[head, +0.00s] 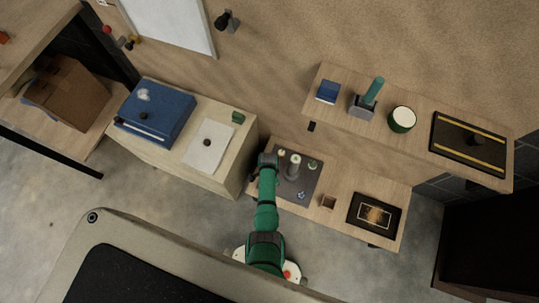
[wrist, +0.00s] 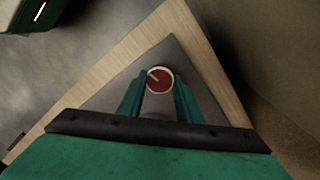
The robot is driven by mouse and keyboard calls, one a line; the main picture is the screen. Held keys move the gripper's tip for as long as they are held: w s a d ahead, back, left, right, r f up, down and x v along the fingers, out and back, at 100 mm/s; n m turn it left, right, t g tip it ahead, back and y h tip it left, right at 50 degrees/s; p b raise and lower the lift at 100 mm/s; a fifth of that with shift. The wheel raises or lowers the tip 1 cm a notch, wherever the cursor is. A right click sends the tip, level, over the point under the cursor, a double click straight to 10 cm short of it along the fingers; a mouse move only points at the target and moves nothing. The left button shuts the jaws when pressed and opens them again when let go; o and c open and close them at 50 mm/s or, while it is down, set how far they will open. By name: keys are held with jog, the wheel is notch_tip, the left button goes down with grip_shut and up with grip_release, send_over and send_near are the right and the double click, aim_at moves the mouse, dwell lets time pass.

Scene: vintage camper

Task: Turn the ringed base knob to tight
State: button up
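A round red knob (wrist: 159,79) with a pale ring and a light pointer line shows in the wrist view. The pointer runs from the centre toward the upper left. The knob sits on a dark grey plate (wrist: 172,50) on a wooden surface. My gripper (wrist: 160,84) has its two green fingers apart, one on each side of the knob. I cannot tell whether they touch it. In the head view my gripper (head: 266,160) is over the left edge of the dark plate (head: 281,192), and the red knob cannot be made out there.
A grey post (head: 294,168), a green round part (head: 312,164) and a blue star-shaped part (head: 301,196) are on the plate. A small brown box (head: 328,202) and a dark framed tray (head: 374,214) are to the right. A shelf (head: 330,118) stands behind and a cabinet (head: 228,175) left.

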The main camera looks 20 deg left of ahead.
jog(key=o, duration=0.4)
notch_tip(320, 180, up, 11)
jog(key=shift+w+a, duration=0.2)
dwell(0.4)
jog(key=shift+f, duration=0.15)
dwell(0.4)
